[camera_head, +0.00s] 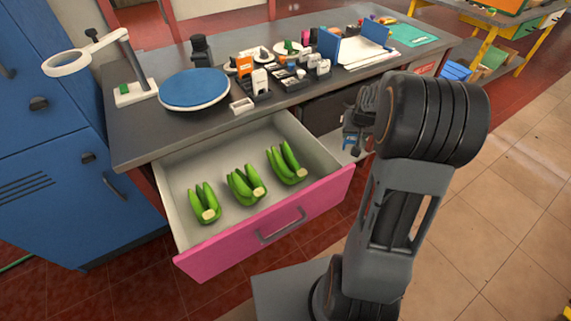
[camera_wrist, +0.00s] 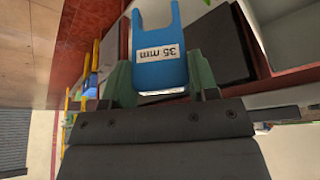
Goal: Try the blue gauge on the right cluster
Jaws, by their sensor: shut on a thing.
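The blue gauge (camera_wrist: 150,28) is a fork-shaped piece with a "35 mm" label, held between the green fingers of my gripper (camera_wrist: 161,78) in the wrist view. In the head view, the gauge shows small (camera_head: 349,143) below my gripper, to the right of the open drawer. The right cluster (camera_head: 287,164) of green banana-like fruit lies in the drawer, with the middle cluster (camera_head: 246,184) and left cluster (camera_head: 205,204) beside it. My gripper is shut on the gauge, apart from all clusters. The gauge's far side is hidden.
The pink-fronted drawer (camera_head: 270,228) is pulled out below the grey worktop (camera_head: 140,133). On top are a blue round plate (camera_head: 194,89), a ring-headed lamp (camera_head: 85,58) and several small items. A blue cabinet (camera_head: 60,165) stands at left. Drawer floor around the clusters is free.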

